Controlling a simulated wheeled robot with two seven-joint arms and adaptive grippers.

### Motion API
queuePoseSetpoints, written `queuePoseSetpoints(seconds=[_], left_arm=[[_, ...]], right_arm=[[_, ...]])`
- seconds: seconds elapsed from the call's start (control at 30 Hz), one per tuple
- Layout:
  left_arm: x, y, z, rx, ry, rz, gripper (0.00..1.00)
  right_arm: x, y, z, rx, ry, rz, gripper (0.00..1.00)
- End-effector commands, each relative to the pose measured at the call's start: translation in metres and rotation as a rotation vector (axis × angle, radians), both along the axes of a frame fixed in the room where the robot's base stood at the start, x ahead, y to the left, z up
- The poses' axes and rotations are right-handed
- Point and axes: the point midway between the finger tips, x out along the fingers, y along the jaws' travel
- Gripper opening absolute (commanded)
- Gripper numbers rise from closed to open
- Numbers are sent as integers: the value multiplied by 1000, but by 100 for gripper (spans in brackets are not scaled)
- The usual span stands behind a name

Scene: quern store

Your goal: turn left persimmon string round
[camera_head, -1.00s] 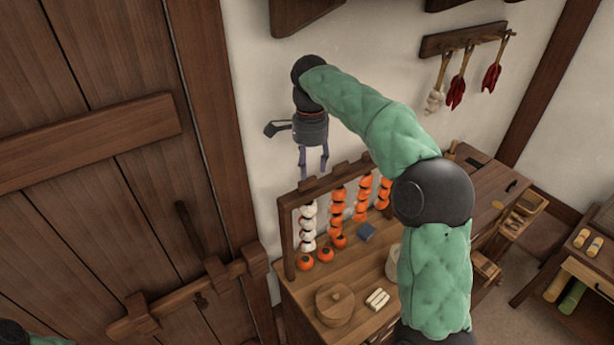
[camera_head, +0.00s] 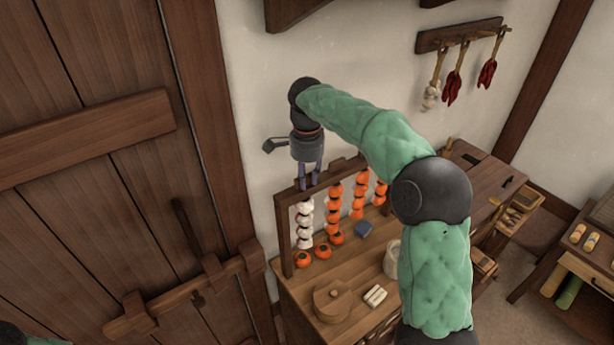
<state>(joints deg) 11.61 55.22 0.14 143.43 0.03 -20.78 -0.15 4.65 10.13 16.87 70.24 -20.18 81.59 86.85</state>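The left persimmon string (camera_head: 305,223) hangs at the left end of a dark wooden rack (camera_head: 284,240) and shows white fruit. The other strings (camera_head: 334,206) beside it show orange fruit. My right gripper (camera_head: 309,185) points down at the rack's top bar, right above the left string. Its two fingers stand a small gap apart, and their tips overlap the bar in the picture. Whether they are shut on the top of the string cannot be made out. My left gripper is out of view; only a bit of the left arm shows at the lower left corner.
The rack stands on a wooden counter (camera_head: 300,290). Loose persimmons (camera_head: 322,252), a round lidded wooden box (camera_head: 331,300), white sticks (camera_head: 375,295), a blue block (camera_head: 364,229) and a pale jug (camera_head: 391,260) are on it. A plank door (camera_head: 90,220) stands left.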

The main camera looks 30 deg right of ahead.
Motion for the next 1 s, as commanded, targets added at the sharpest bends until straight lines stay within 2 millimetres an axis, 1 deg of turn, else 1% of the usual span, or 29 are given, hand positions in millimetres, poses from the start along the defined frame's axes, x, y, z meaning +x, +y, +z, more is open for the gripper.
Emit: queuePoseSetpoints(seconds=[0.13,0.3,0.53,0.57,0.6,0.63,0.67,1.0], left_arm=[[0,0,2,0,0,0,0],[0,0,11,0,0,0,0],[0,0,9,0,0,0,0],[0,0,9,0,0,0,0],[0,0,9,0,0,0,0],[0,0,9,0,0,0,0],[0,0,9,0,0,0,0],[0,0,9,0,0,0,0]], right_arm=[[0,0,1,0,0,9,0],[1,-1,2,-1,0,66,0],[1,-1,1,-1,-2,73,0],[1,-1,1,-1,-2,73,28],[1,-1,1,-1,-2,73,39],[1,-1,1,-1,-2,73,47],[1,-1,1,-1,-2,73,49],[1,-1,3,-1,-1,71,49]])
